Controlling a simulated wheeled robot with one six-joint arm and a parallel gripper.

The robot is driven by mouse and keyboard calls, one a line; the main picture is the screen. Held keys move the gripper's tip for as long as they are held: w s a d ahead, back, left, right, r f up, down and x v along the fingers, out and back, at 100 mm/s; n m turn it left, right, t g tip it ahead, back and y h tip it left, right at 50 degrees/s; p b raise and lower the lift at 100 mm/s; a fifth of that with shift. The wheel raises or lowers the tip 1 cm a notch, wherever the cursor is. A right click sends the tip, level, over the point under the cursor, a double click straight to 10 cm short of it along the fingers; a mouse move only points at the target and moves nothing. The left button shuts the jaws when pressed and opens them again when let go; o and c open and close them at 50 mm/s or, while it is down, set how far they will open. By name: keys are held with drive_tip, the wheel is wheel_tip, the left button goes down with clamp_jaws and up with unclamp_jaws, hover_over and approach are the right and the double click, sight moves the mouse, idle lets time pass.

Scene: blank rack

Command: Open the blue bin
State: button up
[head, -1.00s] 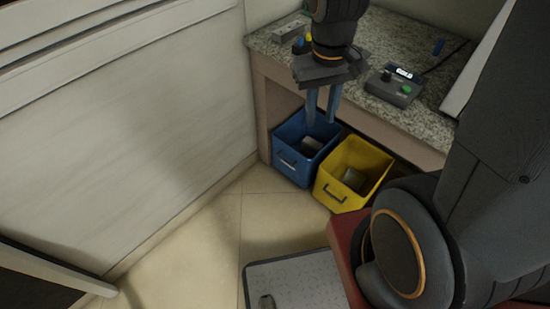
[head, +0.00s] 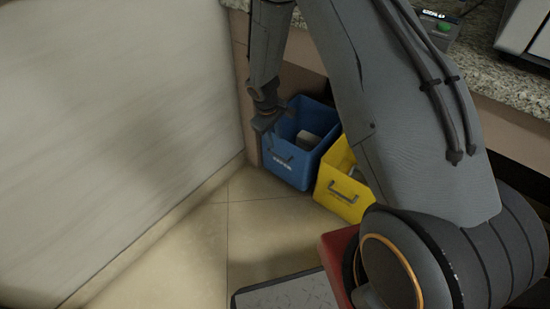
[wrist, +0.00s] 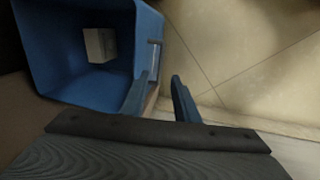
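The blue bin (head: 295,172) is an open-topped box on the floor below the counter, with a small pale box (head: 307,138) inside. In the wrist view the blue bin (wrist: 60,78) fills the upper left, with the pale box (wrist: 100,45) in it and a grey handle (wrist: 154,56) on its front wall. My gripper (wrist: 162,78) is open, its two blue fingers apart. The fingertips are close to the handle; I cannot tell whether they touch it. In the head view my gripper (head: 276,146) is at the bin's front left, partly blending with it.
A yellow bin (head: 342,190) with a handle stands right of the blue bin, partly hidden by my arm. A granite counter (head: 490,75) is above. A pale wall panel (head: 110,120) rises at left.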

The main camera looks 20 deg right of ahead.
sight(276, 155)
drive_tip(key=f+b, duration=0.1)
drive_tip(key=f, duration=0.2)
drive_tip(key=w+f+b, duration=0.1)
drive_tip(key=f, duration=0.2)
drive_tip(key=d+f, duration=0.1)
drive_tip(key=f, duration=0.2)
drive_tip(key=shift+w+f+b, duration=0.25)
drive_tip(key=shift+f+b, duration=0.1)
drive_tip(key=shift+b, duration=0.05)
drive_tip(key=shift+c, duration=0.3)
clamp_jaws()
